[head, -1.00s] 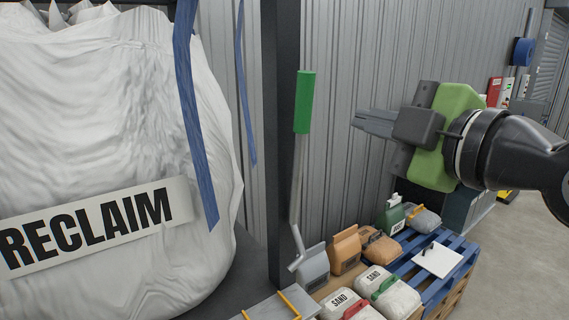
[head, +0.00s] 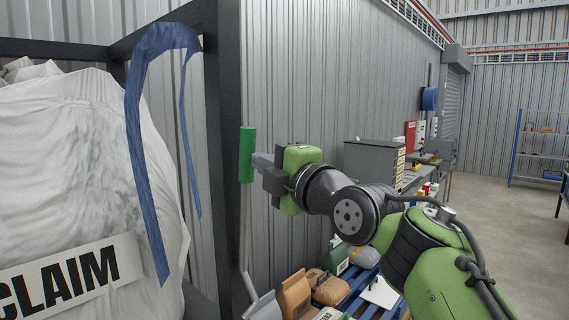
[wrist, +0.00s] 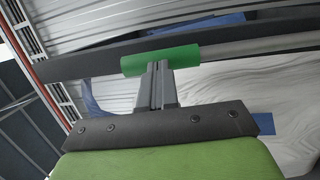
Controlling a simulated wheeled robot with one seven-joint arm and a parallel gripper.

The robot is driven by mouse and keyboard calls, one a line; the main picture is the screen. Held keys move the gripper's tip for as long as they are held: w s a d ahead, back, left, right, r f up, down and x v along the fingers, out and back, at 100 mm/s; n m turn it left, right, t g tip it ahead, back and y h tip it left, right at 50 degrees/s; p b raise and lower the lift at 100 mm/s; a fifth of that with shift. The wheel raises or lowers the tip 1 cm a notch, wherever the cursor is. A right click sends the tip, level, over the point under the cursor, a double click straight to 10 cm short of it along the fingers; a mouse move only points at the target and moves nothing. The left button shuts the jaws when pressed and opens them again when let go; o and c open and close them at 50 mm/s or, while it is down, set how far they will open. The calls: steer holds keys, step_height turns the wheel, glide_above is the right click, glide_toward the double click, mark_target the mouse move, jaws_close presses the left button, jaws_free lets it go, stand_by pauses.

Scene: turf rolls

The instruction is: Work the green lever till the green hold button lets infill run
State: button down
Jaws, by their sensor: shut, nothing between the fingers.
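The lever's green grip (head: 247,154) stands upright on a grey rod (head: 246,235) in front of the dark frame post. My gripper (head: 258,161) is at the right side of the grip, with its fingers together and nothing between them. In the wrist view the shut fingertips (wrist: 160,66) meet or nearly meet the side of the green grip (wrist: 150,60); they do not wrap around it. Whether they touch, I cannot tell. No green hold button can be made out in either view.
A white RECLAIM bag (head: 70,180) with a blue strap (head: 142,170) hangs in a dark frame (head: 224,150) at left. Bags (head: 328,290) sit on a blue pallet (head: 372,303) below my arm. A grey cabinet (head: 374,163) stands behind. Open floor (head: 490,210) lies at right.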

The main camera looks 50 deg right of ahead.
mark_target(248, 155)
steer(key=shift+w, duration=0.5)
steer(key=w+p, duration=0.1)
steer(key=w+r+g+p, duration=0.1)
steer(key=w+p, duration=0.1)
steer(key=shift+r+p, duration=0.15)
steer(key=shift+p, duration=0.15)
steer(key=shift+s+a, duration=0.1)
steer(key=shift+a, duration=0.05)
steer(key=shift+f+g, duration=0.2)
steer(key=shift+g, duration=0.1)
